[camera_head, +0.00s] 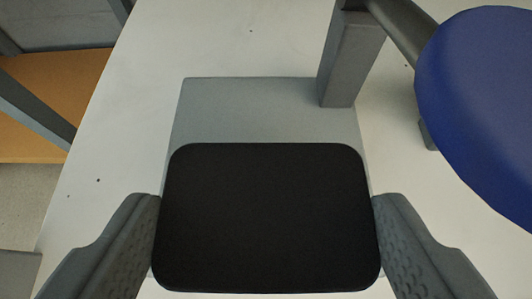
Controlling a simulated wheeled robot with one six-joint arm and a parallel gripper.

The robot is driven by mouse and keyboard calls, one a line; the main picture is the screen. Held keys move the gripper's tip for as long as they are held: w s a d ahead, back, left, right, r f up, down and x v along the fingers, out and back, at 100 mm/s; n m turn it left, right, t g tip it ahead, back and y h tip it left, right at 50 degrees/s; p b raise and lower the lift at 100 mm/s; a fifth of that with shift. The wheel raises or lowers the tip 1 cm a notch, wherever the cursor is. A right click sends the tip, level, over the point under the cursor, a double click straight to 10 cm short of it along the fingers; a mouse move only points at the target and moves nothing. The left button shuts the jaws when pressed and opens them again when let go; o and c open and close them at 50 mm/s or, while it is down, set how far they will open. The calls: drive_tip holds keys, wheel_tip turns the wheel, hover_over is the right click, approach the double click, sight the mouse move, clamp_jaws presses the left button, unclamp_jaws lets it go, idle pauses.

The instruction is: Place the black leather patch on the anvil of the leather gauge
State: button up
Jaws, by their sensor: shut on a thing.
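The black leather patch (266,218) is in the lower middle of the view, a flat dark rectangle with rounded corners. My gripper (266,240) is shut on it, with one textured grey finger at its left edge and one at its right edge. Beyond and partly under the patch in the picture is a flat grey plate (245,108), which looks like the base of the leather gauge. A grey upright post (350,60) stands at its far right corner. The patch hides the near part of the plate. I cannot tell whether the patch touches the plate, and no separate anvil is distinguishable.
A large blue rounded part (480,100) sits at the right, close to the post, with a dark grey bar (405,25) behind it. The white tabletop (130,130) is clear left of the plate. Beyond its left edge are grey bars and an orange-brown surface (60,100).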

drive_tip(key=shift+w, duration=0.8)
drive_tip(key=shift+s+f, duration=0.2)
drive_tip(key=shift+f, duration=0.55)
drive_tip(key=shift+f, duration=0.15)
drive_tip(key=o, duration=0.9)
drive_tip(key=shift+o, duration=0.2)
drive_tip(key=shift+r, duration=0.2)
drive_tip(key=v, duration=1.2)
